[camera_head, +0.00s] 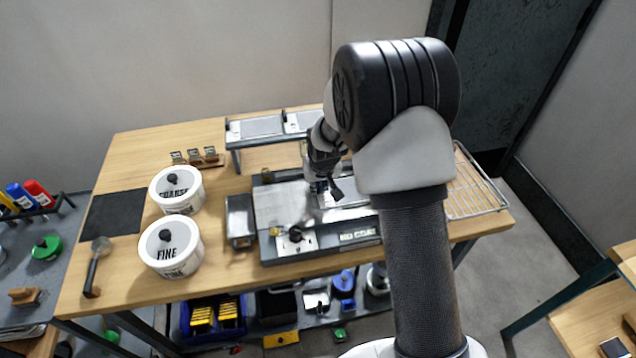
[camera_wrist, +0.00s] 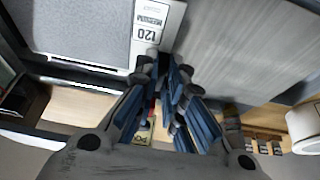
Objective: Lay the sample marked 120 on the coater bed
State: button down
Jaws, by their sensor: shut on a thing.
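The sample marked 120 is a grey sheet with a white end label (camera_wrist: 151,22) reading 120 MEDIUM in the wrist view. My gripper (camera_wrist: 161,68) is shut on the labelled end of this sample. In the head view my gripper (camera_head: 326,188) is over the coater, with the sample's grey sheet (camera_head: 350,199) reaching to the right, partly behind my arm. The coater bed (camera_head: 278,206) is a flat grey plate. Its bare left part shows, also in the wrist view (camera_wrist: 245,45). I cannot tell whether the sample touches the bed.
A raised rack (camera_head: 262,126) with other labelled sheets stands behind the coater. A metal block (camera_head: 240,216) sits left of it. White tubs, one marked FINE (camera_head: 172,249), stand further left. A wire rack (camera_head: 474,190) lies at the right. My arm hides the coater's right end.

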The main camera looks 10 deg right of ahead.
jog(key=c, duration=1.6)
grip_release()
jog(key=s+r, duration=1.8)
jog(key=r, duration=0.4)
jog(key=s+r, duration=0.2)
jog(key=s, duration=1.6)
jog(key=shift+r, duration=0.15)
